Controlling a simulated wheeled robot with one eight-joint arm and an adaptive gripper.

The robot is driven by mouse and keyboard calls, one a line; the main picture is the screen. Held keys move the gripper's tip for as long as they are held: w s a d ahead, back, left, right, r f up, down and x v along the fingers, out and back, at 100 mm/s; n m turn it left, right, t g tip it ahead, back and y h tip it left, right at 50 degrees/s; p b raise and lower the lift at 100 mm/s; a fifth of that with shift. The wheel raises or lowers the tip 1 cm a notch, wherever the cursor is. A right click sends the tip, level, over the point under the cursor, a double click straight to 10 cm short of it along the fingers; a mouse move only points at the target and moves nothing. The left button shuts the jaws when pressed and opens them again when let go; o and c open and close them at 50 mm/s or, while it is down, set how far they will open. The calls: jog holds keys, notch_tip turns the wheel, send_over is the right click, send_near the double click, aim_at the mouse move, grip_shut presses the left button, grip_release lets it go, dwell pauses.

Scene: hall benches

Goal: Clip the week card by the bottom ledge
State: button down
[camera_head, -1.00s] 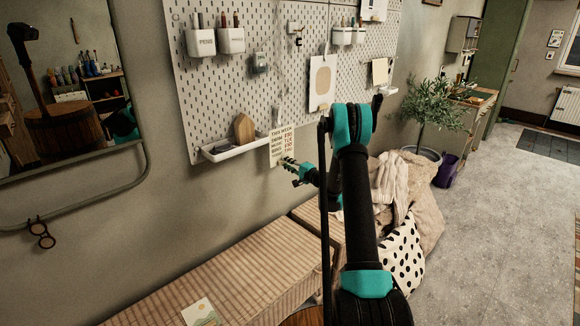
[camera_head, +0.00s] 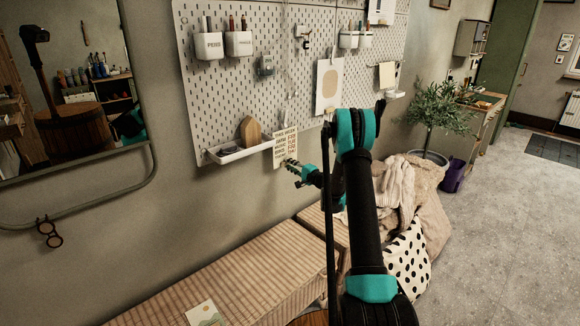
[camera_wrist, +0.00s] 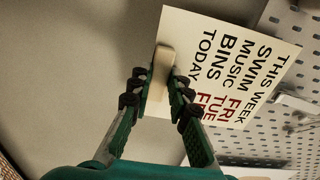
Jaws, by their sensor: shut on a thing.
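The week card (camera_head: 286,148) is a cream sheet with dark and red lettering, at the right end of the white bottom ledge (camera_head: 222,158) on the pegboard. In the wrist view the card (camera_wrist: 220,60) is tilted, with "THIS WEEK" towards the pegboard. My gripper (camera_head: 292,165) is at the card's lower part. In the wrist view my gripper (camera_wrist: 160,90) is shut on a pale wooden tab (camera_wrist: 162,70) that overlaps the card's bottom edge. A small light clip (camera_wrist: 292,104) shows on the pegboard near the card's top; whether it touches the card I cannot tell.
The ledge holds a wooden house-shaped block (camera_head: 250,130) and a dark item. A striped bench (camera_head: 235,270) runs below. A plant (camera_head: 435,110) and a dotted bag (camera_head: 408,260) stand to the right. Pen cups (camera_head: 238,43) hang above.

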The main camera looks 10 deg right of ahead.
aim_at(285, 156)
jog(key=shift+r, duration=1.75)
dwell(0.4)
jog(key=c, duration=1.3)
grip_release()
jog(key=shift+c, duration=0.2)
jog(key=v, duration=1.2)
